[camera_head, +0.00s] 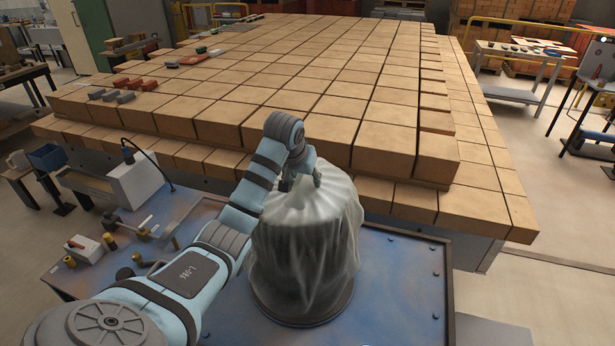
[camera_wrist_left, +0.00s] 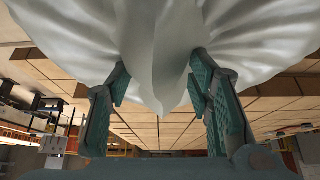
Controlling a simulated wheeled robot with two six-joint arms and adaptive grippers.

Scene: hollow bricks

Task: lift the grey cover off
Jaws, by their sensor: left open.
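The grey cover (camera_head: 306,240) is a draped cloth over a rounded, bucket-like shape on the blue metal table (camera_head: 400,290). Its top is gathered to a peak. What is under it is hidden, apart from a dark round base edge at the bottom. My left gripper (camera_head: 300,178) is at the top of the cover. In the left wrist view the gripper (camera_wrist_left: 163,100) is open, with the peak of the cover (camera_wrist_left: 158,60) hanging between its two green fingers. I cannot tell whether either finger touches the cloth. My right gripper is not in view.
A large stack of tan bricks (camera_head: 300,90) stands behind the table. At the left of the table are a white box (camera_head: 137,180), a small white case with a red part (camera_head: 84,248) and several brass fittings. The table is clear right of the cover.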

